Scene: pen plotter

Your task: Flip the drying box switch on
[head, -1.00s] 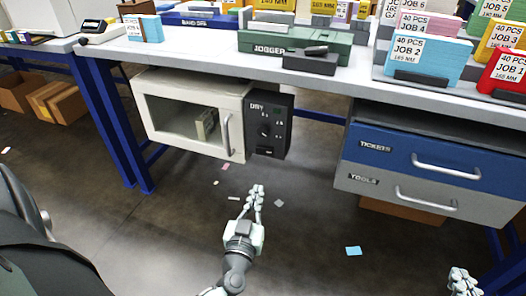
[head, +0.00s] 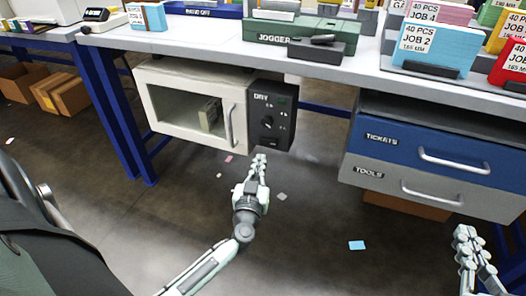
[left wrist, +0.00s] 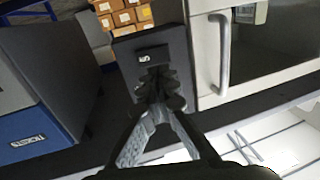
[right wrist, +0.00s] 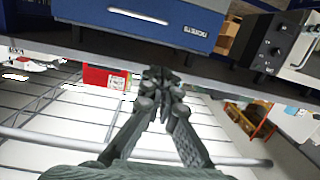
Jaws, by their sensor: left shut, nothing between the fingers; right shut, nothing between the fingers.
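The drying box (head: 180,128) hangs under the bench, cream-coloured, with a closed glass door and vertical handle. Its dark control panel (head: 285,121), marked DRY, has a round knob (head: 267,121); I cannot clearly make out the switch in the head view. My left gripper (head: 260,160) is shut and empty, by the panel's lower edge. In the left wrist view its fingertips (left wrist: 158,85) overlap the panel (left wrist: 125,58), hiding part of it; contact cannot be told. My right gripper (head: 465,234) is shut and empty, low at the right, away from the box.
The blue TICKETS drawer (head: 395,150) and grey TOOLS drawer (head: 385,185) are to the right of the box. The bench top (head: 350,70) overhangs the box and carries a green jogger (head: 300,33) and card stacks. Floor between box and drawers is mostly open.

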